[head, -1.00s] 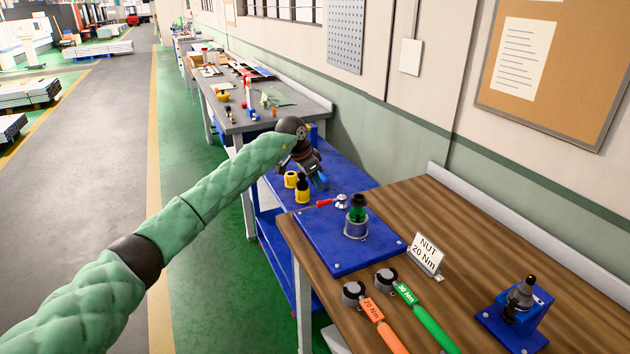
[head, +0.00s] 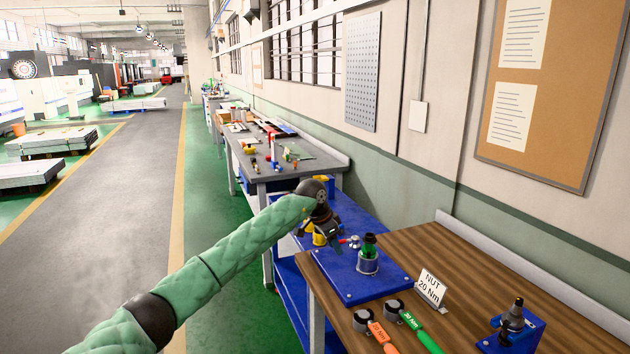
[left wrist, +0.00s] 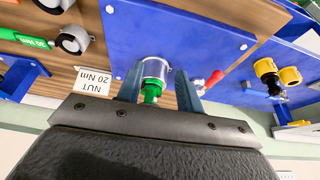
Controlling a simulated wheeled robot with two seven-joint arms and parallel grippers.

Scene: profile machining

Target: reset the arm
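My left arm comes in from the left in the head view. Its gripper (head: 325,243) is beside the blue plate, left of a metal cylinder with a green top (head: 368,258). In the left wrist view the two blue fingers of the left gripper (left wrist: 158,92) are spread apart. The green-topped cylinder (left wrist: 153,80) appears in the gap between them; I see no grip on it. The yellow parts (head: 320,239) are partly hidden behind the gripper in the head view. My right gripper is not in view.
The cylinder stands on a blue plate (head: 375,287) on the wooden bench (head: 460,285). Orange (head: 381,335) and green (head: 420,330) torque wrenches, a "NUT 20 Nm" sign (head: 430,288) and a blue fixture (head: 515,330) share the bench. The aisle at left is clear.

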